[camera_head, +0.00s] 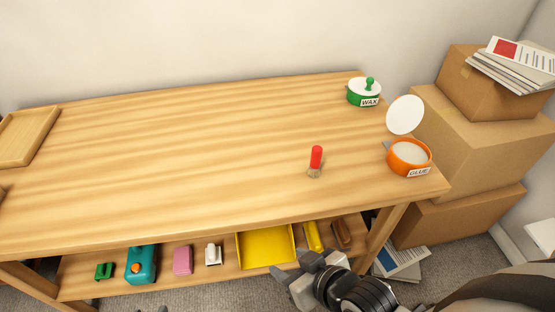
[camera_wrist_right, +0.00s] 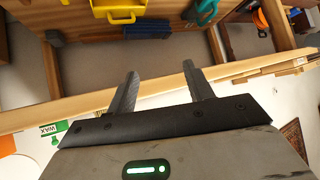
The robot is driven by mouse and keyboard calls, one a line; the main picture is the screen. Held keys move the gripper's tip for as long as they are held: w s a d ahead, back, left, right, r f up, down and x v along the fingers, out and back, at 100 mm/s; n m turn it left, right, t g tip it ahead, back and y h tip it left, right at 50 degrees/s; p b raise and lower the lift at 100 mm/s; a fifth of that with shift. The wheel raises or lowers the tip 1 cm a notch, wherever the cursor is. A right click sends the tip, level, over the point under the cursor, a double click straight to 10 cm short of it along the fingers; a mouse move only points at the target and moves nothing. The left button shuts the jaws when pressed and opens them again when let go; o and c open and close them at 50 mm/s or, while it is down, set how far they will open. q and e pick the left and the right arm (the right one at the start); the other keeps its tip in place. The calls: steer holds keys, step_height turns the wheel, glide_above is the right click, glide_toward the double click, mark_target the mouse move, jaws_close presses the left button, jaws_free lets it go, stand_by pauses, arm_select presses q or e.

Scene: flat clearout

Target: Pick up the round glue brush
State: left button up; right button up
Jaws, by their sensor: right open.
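The round glue brush (camera_head: 315,160) stands upright on the right part of the wooden table (camera_head: 180,150), with its red handle up and its pale bristles down. The open orange glue pot (camera_head: 409,158) is to its right, with a white round lid (camera_head: 405,115) tilted up behind it. My right gripper (camera_head: 291,272) is open and empty at the table's front edge, below and in front of the brush. Its two spread fingers also show in the right wrist view (camera_wrist_right: 161,75). Only small dark tips, apparently of my left gripper (camera_head: 150,309), show at the bottom edge.
A green wax pot (camera_head: 364,97) stands at the back right. A wooden tray (camera_head: 27,137) lies at the left end. The lower shelf holds a yellow bin (camera_head: 265,249), a teal object (camera_head: 141,266) and other items. Cardboard boxes (camera_head: 470,145) are stacked at right. The table's middle is clear.

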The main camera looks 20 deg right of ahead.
steer(key=w+a+r+n+g, duration=0.2)
steer(key=w+r+n+g, duration=0.4)
steer(key=n, duration=0.3)
step_height(320, 180, up, 15)
steer(key=n+g+h, duration=0.3)
steer(key=n+g, duration=0.1)
steer(key=n, duration=0.2)
glide_above(315, 161)
steer(key=f, duration=1)
steer(key=shift+w+d+f+b, duration=0.1)
steer(key=shift+w+d+b, duration=0.15)
steer(key=shift+b, duration=0.1)
steer(key=f, duration=0.5)
steer(key=shift+w+d+f, duration=0.15)
steer(key=shift+w+f, duration=0.05)
steer(key=shift+f, duration=0.1)
